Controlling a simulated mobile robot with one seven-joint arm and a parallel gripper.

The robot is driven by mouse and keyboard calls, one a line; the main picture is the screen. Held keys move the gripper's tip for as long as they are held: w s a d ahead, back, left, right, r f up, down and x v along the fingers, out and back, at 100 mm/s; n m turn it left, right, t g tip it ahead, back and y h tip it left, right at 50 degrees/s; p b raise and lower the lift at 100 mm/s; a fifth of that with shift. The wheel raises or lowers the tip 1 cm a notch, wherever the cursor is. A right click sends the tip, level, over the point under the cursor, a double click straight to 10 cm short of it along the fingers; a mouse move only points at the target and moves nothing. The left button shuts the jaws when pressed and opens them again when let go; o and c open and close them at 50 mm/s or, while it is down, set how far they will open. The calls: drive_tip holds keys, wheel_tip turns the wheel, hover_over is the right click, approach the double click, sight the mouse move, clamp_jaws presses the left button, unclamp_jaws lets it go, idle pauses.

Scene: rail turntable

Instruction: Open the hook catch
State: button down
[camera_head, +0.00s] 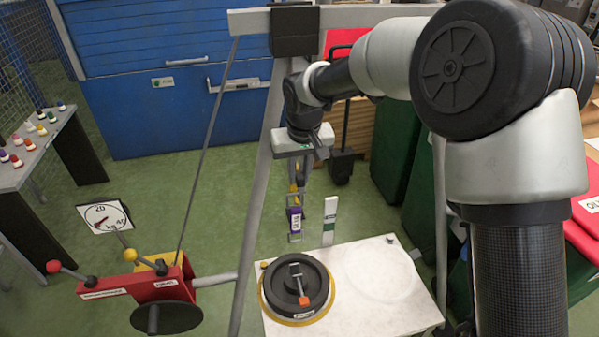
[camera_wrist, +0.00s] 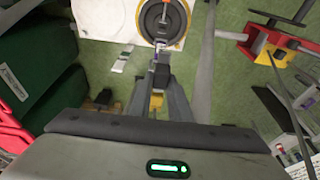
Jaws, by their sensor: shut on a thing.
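My gripper (camera_head: 296,188) points down under the gantry beam, over the floor behind the white platform. It is shut on a slim hanging piece with a purple label (camera_head: 294,218) and a metal loop end. I take this for the hook; its catch is too small to make out. In the wrist view the fingers (camera_wrist: 157,78) close around the same piece, mostly hidden between them. A round black weight (camera_head: 296,287) with a grey handle and an orange tip sits on the platform, below and apart from the held piece.
The white platform (camera_head: 411,305) has an empty round spot at right. Gantry legs (camera_head: 255,195) flank my arm.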

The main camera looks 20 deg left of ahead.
drive_tip(key=c, duration=1.6)
unclamp_jaws()
drive_tip(key=shift+c, duration=0.2)
drive_tip(key=v, duration=1.7)
drive_tip(key=shift+r+b, duration=0.2)
drive_tip(key=shift+b, duration=0.25)
